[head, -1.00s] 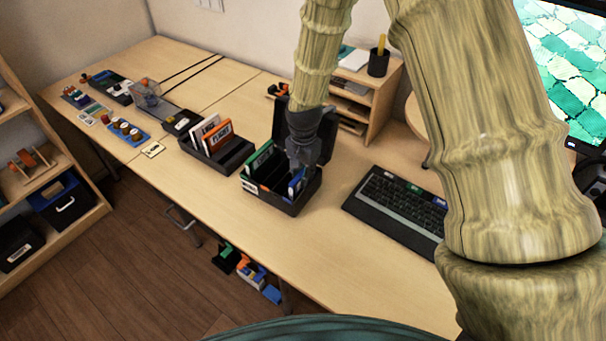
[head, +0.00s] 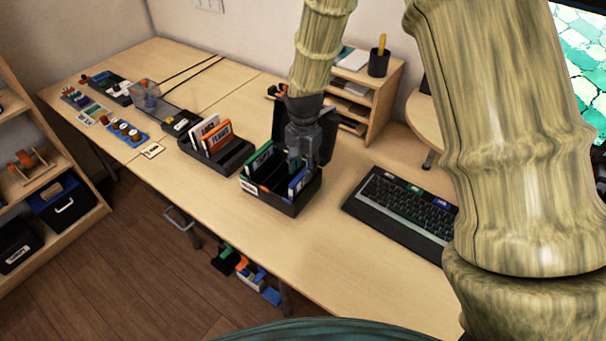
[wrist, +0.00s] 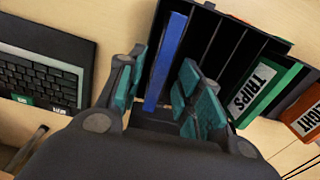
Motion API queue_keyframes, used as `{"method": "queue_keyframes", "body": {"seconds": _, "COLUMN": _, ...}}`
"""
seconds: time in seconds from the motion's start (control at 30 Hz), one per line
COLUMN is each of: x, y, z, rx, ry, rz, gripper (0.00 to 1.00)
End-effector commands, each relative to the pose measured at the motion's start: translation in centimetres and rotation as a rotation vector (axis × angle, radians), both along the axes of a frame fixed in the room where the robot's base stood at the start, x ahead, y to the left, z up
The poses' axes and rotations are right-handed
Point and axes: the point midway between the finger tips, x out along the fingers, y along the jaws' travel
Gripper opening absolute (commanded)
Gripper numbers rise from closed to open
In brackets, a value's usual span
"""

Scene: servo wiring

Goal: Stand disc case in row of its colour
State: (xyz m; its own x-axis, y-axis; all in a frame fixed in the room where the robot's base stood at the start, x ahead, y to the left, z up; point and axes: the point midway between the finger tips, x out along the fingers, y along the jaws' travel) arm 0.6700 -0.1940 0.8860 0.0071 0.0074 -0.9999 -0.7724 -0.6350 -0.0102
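In the head view my gripper (head: 298,160) hangs just above the box's right part. A green case (wrist: 262,92) labelled TRIPS stands in the opposite end row. The row between looks empty.
A black holder (head: 238,160) with white and orange cases (head: 219,138) stands left of the box. A keyboard (head: 402,208) lies to the right. A wooden shelf unit (head: 368,92) stands behind. Bare desk lies in front of the box.

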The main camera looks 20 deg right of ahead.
Motion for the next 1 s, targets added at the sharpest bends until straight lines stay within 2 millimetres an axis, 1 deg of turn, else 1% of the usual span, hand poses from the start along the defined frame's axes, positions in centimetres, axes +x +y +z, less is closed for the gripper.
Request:
{"method": "queue_keyframes", "body": {"seconds": 0.3, "x": 0.1, "y": 0.0, "z": 4.4, "rx": 0.0, "ry": -0.004, "rz": 0.0, "gripper": 0.35}}
{"method": "queue_keyframes", "body": {"seconds": 0.5, "x": 0.0, "y": 0.0, "z": 6.8, "rx": 0.001, "ry": -0.002, "rz": -0.001, "gripper": 0.35}}
{"method": "queue_keyframes", "body": {"seconds": 0.7, "x": 0.0, "y": 0.0, "z": 8.0, "rx": 0.001, "ry": -0.001, "rz": 0.0, "gripper": 0.35}}
{"method": "queue_keyframes", "body": {"seconds": 1.0, "x": -0.1, "y": -0.1, "z": 8.3, "rx": 0.001, "ry": 0.001, "rz": 0.0, "gripper": 0.35}}
